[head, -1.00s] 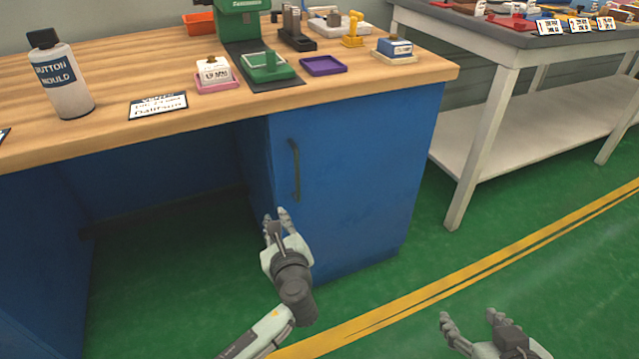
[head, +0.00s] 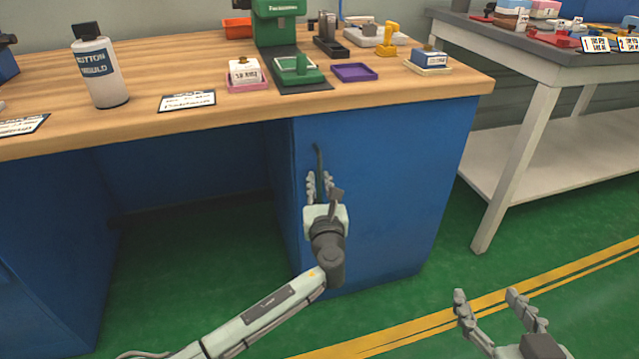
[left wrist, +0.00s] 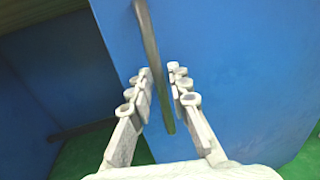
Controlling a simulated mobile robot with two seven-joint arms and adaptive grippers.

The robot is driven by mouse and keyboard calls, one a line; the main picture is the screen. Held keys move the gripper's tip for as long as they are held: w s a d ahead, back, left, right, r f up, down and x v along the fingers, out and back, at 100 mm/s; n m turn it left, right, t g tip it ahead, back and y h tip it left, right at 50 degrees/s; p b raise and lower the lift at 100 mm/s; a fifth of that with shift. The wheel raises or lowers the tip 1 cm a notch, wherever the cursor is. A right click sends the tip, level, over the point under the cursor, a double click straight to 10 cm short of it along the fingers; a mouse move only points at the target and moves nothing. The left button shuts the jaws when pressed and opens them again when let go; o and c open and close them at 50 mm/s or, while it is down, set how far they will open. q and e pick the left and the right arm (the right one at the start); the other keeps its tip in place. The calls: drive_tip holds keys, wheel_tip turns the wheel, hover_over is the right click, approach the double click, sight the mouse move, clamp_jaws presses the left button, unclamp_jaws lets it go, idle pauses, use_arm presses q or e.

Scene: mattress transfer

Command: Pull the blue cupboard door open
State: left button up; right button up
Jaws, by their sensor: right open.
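The blue cupboard door (head: 385,180) is closed under the right end of the wooden workbench. Its dark vertical handle (head: 318,160) is near the door's left edge. My left gripper (head: 319,184) is at the lower part of the handle. In the left wrist view, the handle (left wrist: 148,45) runs down between the two open fingers (left wrist: 163,92), with a gap visible on the right side; whether the left finger touches it I cannot tell. My right gripper (head: 490,305) is open and empty above the floor at the lower right.
The wooden bench top (head: 180,125) overhangs the door and carries a white bottle (head: 98,75), a green press (head: 275,30) and a purple tray (head: 354,72). A grey-topped table (head: 520,45) stands to the right. Green floor (head: 445,260) in front of the door is clear.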

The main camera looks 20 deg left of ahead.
use_arm(q)
drive_tip(key=shift+c, duration=0.4)
clamp_jaws()
